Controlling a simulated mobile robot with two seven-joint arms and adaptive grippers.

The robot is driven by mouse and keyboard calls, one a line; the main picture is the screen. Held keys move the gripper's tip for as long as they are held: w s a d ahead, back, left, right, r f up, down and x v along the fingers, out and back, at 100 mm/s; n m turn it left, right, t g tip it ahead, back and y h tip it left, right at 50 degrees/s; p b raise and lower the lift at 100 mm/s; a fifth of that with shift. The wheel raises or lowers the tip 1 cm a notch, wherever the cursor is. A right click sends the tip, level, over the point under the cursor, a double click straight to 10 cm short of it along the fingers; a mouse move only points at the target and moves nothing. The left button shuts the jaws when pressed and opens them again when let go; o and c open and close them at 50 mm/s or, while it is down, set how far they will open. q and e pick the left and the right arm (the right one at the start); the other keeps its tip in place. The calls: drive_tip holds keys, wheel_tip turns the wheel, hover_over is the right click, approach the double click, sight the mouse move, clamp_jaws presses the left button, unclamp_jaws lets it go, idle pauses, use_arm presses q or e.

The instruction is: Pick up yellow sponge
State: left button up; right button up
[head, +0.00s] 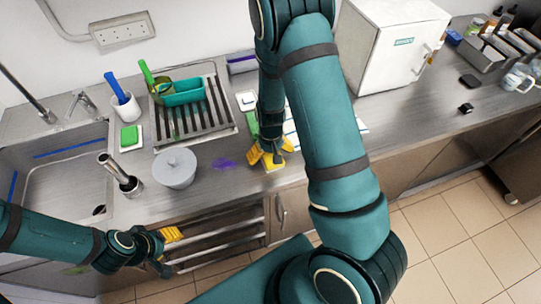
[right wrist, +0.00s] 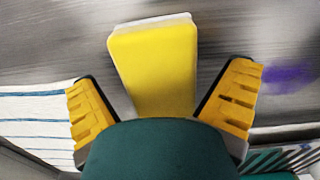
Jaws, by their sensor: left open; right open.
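The yellow sponge (right wrist: 155,68) lies on the metal counter, between the open fingers of my right gripper (right wrist: 160,105) in the right wrist view. Its near end is hidden behind my gripper's body. In the head view my right gripper (head: 268,156) points down at the counter, and part of the sponge (head: 273,166) shows at its fingertips. My left gripper (head: 170,252) is open and empty, low at the left in front of the shelves under the counter.
A green sponge (head: 130,137) lies by the sink. A drying rack (head: 203,125) is behind. A striped cloth (right wrist: 35,115) lies beside the gripper. A white box-shaped machine (head: 390,50) stands right.

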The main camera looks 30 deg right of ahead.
drive_tip(key=c, duration=1)
wheel_tip(320, 180, up, 10)
drive_tip(key=shift+r+p, duration=0.1)
drive_tip(key=shift+p, duration=0.55)
drive_tip(key=shift+o, duration=0.9)
drive_tip(key=c, duration=0.3)
